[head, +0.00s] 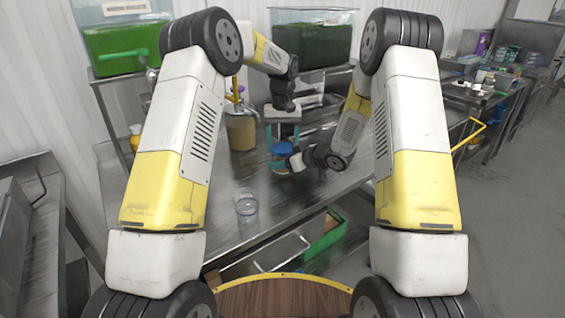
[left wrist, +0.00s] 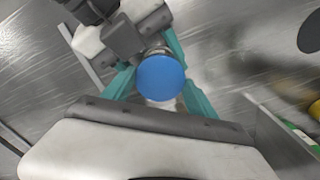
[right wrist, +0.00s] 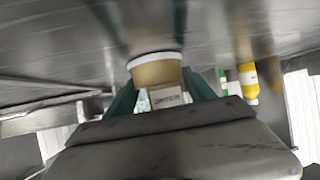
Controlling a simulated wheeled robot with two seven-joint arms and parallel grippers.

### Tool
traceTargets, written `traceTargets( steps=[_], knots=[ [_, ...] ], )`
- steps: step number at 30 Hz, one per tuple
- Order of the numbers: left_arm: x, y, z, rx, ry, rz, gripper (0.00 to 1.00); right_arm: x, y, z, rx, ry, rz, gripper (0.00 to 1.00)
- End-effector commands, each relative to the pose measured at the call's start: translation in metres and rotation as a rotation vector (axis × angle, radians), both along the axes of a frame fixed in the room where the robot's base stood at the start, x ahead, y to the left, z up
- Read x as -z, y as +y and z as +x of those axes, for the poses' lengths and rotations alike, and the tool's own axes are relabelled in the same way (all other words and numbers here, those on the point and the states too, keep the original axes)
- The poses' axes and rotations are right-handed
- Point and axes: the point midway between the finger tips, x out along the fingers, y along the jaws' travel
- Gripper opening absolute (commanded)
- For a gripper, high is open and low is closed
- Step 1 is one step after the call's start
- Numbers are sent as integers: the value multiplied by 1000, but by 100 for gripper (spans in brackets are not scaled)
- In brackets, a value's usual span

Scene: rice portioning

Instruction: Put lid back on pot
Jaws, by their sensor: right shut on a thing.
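The round blue lid (left wrist: 160,78) lies between the teal fingers of my left gripper (left wrist: 158,85) in the left wrist view. In the head view the lid (head: 283,148) is just below the left fingertips (head: 283,134), which point down, spread apart. My right gripper (right wrist: 160,95) is shut on a tan pot (right wrist: 155,72) with a pale band and a printed label. The right wrist view looks upside down, and the gripper hides part of the pot. The pot is under or close beside the lid; I cannot tell whether they touch.
A larger tan container (head: 240,132) stands behind on the metal table (head: 200,200). A clear cup (head: 246,207) stands near the front. A yellow bottle (right wrist: 248,82) is at the far left edge of the table. A green bin (head: 325,232) is below. Bare metal lies between them.

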Motion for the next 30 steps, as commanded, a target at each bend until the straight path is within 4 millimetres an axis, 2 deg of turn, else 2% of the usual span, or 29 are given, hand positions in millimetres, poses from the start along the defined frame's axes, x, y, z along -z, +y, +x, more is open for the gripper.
traceTargets(
  steps=[1, 2, 11, 21, 30],
  knots=[
    [0, 0, 0, -1, -1, 0, 79, 0, 0, 0, 0, 0, 0, 0],
    [0, 0, 0, -1, 0, 0, 84, 0, 0, 0, 0, 0, 0, 0],
    [-2, 0, 0, -1, 0, 0, 85, 0, 0, 0, 0, 0, 0, 0],
    [-41, 0, 0, -1, -2, 0, 85, 0, 0, 0, 0, 0, 0, 0],
    [-45, 0, 0, -2, 1, 0, 84, 0, 0, 0, 0, 0, 0, 0]
  ],
)
